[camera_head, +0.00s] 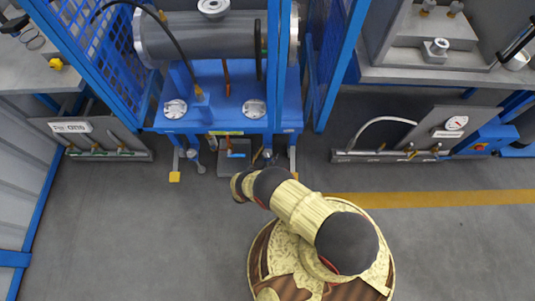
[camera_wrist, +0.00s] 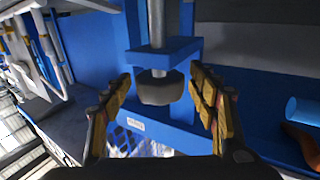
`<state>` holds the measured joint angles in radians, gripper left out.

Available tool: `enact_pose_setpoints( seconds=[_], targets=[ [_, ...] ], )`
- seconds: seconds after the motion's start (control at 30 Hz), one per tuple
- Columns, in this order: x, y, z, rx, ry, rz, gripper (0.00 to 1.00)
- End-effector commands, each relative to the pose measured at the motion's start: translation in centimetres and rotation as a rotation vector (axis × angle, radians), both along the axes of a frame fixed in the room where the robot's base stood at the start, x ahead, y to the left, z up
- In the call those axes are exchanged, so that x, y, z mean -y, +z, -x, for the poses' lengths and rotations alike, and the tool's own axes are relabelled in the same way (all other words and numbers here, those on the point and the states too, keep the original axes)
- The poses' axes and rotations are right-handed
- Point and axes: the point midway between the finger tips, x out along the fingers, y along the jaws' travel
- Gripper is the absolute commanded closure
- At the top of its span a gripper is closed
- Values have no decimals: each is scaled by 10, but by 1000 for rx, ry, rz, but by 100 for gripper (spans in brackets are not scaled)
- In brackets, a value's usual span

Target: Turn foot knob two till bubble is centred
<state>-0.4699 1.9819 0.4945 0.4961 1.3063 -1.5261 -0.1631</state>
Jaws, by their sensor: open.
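In the wrist view a dark grey foot knob (camera_wrist: 160,89) sits on an upright grey rod (camera_wrist: 157,24), just below a blue bracket. I cannot tell its number. My gripper (camera_wrist: 161,78) is open, with one finger on each side of the knob and a visible gap on both sides. In the head view the blue stand (camera_head: 215,80) carries a grey flanged shell (camera_head: 205,36). My arm ends low in front of the stand, and its fingers cannot be made out there. A bubble cannot be made out in either view.
Two round pale discs (camera_head: 175,109) (camera_head: 253,109) lie on the stand's blue top. Blue mesh guards (camera_head: 100,40) flank the shell. A grey panel with a gauge (camera_head: 456,123) leans at the right. The floor (camera_head: 130,230) to the left of my base is clear.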

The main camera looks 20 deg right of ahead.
Motion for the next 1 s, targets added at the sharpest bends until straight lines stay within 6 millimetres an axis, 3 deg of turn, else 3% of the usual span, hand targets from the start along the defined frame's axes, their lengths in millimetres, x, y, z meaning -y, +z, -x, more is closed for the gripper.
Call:
enact_pose_setpoints(
  seconds=[0.33, 0.73, 1.0],
  targets=[
    [-11, 0, 8, 0, 4, 0, 41],
    [-67, 0, 58, 0, 6, 0, 41],
    [-86, 0, 78, 0, 1, 0, 41]
  ],
)
